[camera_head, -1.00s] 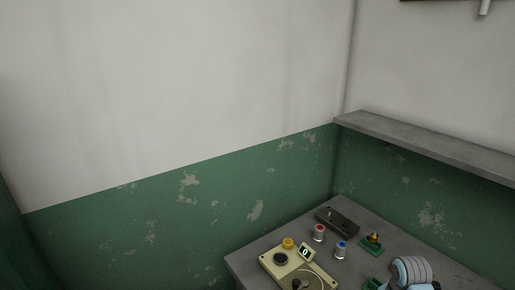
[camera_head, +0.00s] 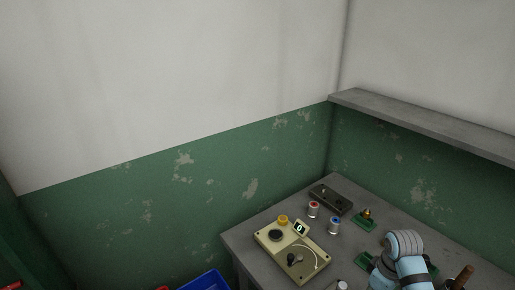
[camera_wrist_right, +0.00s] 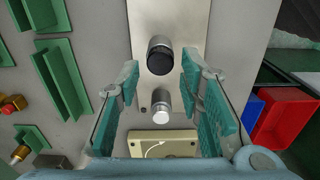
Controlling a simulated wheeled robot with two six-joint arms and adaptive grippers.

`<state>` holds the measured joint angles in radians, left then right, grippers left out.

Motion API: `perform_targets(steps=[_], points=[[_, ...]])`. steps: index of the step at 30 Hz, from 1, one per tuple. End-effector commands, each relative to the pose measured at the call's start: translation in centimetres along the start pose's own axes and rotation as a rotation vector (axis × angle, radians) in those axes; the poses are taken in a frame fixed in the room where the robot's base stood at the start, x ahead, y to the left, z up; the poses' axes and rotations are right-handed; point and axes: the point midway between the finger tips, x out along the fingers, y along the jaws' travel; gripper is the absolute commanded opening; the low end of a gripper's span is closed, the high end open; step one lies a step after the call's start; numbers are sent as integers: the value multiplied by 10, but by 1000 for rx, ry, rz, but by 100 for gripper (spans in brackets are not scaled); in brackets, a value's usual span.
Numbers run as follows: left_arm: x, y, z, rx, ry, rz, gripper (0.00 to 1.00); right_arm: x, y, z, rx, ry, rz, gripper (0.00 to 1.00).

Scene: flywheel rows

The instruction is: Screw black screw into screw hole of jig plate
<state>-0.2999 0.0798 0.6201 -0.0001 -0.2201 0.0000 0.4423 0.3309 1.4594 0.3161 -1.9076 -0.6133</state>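My right gripper (camera_wrist_right: 160,72) is open in the right wrist view, with a teal-padded finger on each side. A black-topped round piece (camera_wrist_right: 159,58), probably the black screw, stands between the fingertips, apart from both. It is on or over a pale metal plate (camera_wrist_right: 192,22), which may be the jig plate. A silver cylinder (camera_wrist_right: 161,103) stands just below it in the picture. A small dark hole or dot shows beside the silver cylinder. In the head view my right arm comes in at the lower right, with its gripper not visible. My left gripper is in neither view.
A beige control box (camera_head: 297,252) with knobs and a small display sits at the table's (camera_head: 243,240) left corner. Red- and blue-topped cylinders, a dark block (camera_head: 330,198) and green holders (camera_head: 364,222) are behind it. Red (camera_wrist_right: 284,128) and blue bins lie beyond the table edge.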

Motion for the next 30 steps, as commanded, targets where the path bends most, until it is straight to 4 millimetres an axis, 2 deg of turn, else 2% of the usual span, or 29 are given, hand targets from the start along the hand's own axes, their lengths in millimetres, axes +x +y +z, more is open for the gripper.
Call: perform_targets(steps=[3, 6, 14, 25, 30], points=[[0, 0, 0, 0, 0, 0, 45, 0, 0, 0, -229, 0, 0, 34], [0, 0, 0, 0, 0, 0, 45, 0, 1, 0, -304, 0, 0, 34], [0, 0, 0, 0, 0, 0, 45, 2, 0, 0, -300, 0, 0, 34], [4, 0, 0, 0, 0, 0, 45, 28, 0, 0, -298, -1, -2, 34], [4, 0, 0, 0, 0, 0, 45, 30, 0, 0, -298, 0, 0, 34]])
